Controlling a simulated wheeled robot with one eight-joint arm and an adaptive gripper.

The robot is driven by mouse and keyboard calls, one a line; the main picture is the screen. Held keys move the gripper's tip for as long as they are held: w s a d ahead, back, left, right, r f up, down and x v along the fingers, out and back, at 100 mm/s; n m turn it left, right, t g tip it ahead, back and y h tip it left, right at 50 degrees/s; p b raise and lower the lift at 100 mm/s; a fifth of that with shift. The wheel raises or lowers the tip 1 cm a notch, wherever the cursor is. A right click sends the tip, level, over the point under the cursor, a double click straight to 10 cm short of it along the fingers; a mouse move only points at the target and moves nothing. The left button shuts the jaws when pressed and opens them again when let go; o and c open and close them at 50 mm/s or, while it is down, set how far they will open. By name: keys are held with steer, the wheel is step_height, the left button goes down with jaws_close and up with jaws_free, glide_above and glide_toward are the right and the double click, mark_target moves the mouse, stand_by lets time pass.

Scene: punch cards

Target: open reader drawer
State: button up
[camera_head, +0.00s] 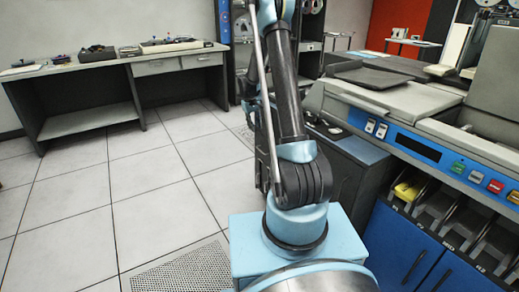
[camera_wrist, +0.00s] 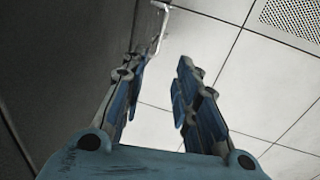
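The card machine (camera_head: 400,97) stands at the right in the head view, with a grey top and a blue front strip. I cannot tell for sure which part of it is the reader drawer. In the wrist view a dark grey panel (camera_wrist: 60,60) fills the left side. A thin pale bar, like a handle (camera_wrist: 163,28), stands out from its edge beyond my fingertips. My gripper (camera_wrist: 161,72) is open, with nothing seen between its fingers. The bar is ahead of the left finger, and contact cannot be made out. The gripper is not visible in the head view.
Card bins (camera_head: 436,207) and blue cabinet doors (camera_head: 400,245) are below the machine's front. A grey desk (camera_head: 100,68) with drawers stands at the far left. Dark shelving (camera_head: 310,48) is behind my arm. The tiled floor (camera_head: 150,165) at left is clear.

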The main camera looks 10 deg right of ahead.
steer(key=d+f, duration=0.1)
steer(key=f, duration=0.9)
steer(key=w+d+f, duration=0.1)
steer(key=f, duration=0.4)
steer(key=shift+d, duration=0.3)
jaws_close()
